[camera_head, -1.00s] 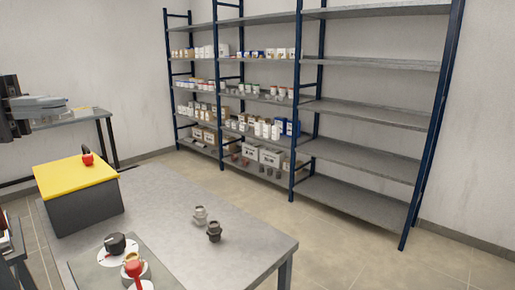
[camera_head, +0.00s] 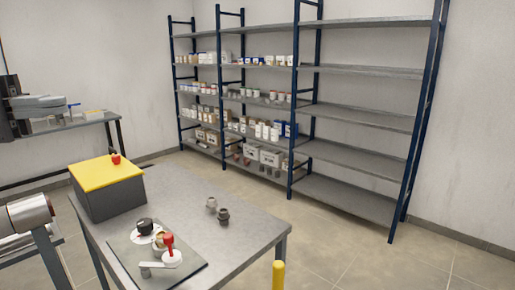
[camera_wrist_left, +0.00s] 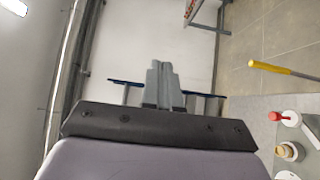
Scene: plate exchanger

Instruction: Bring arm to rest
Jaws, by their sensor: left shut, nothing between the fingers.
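My left gripper (camera_head: 66,102) shows at the upper left of the head view, with a dark body and grey fingers pointing right. It is in front of the back bench in the picture and holds nothing. In the left wrist view its grey fingers (camera_wrist_left: 163,84) are together beyond the black body, with no object between them. My right gripper is not in view.
The grey table (camera_head: 240,236) carries a yellow-topped box (camera_head: 108,190), two small fittings and a dark mat (camera_head: 190,275) with a red-handled tool (camera_head: 168,245). Blue-framed shelves (camera_head: 355,120) line the wall.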

